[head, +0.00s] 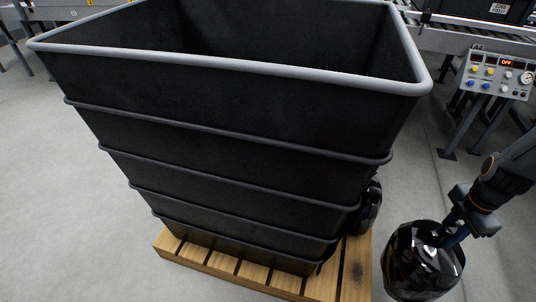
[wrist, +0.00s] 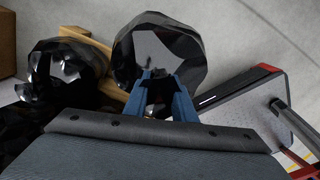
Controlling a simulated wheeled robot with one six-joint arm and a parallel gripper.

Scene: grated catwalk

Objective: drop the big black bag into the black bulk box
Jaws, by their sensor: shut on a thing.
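The black bulk box (head: 230,105) is a tall, tapered, ribbed bin with a grey rim, and its open top faces up. The visible upper inside walls are bare; its bottom is hidden. My gripper (head: 452,236) is at the lower right, outside the box and below its rim. It is shut on a shiny black bag (head: 418,268), which hangs to the right of the pallet. In the wrist view my blue fingers (wrist: 161,82) pinch the bag (wrist: 165,45) at its near side.
The box stands on a wooden pallet (head: 198,259). Another black bag (wrist: 68,75) lies beside the pallet wood in the wrist view; a dark lump (head: 371,207) shows behind the box's right side. A control panel (head: 497,76) and conveyor stand at upper right. Floor at left is clear.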

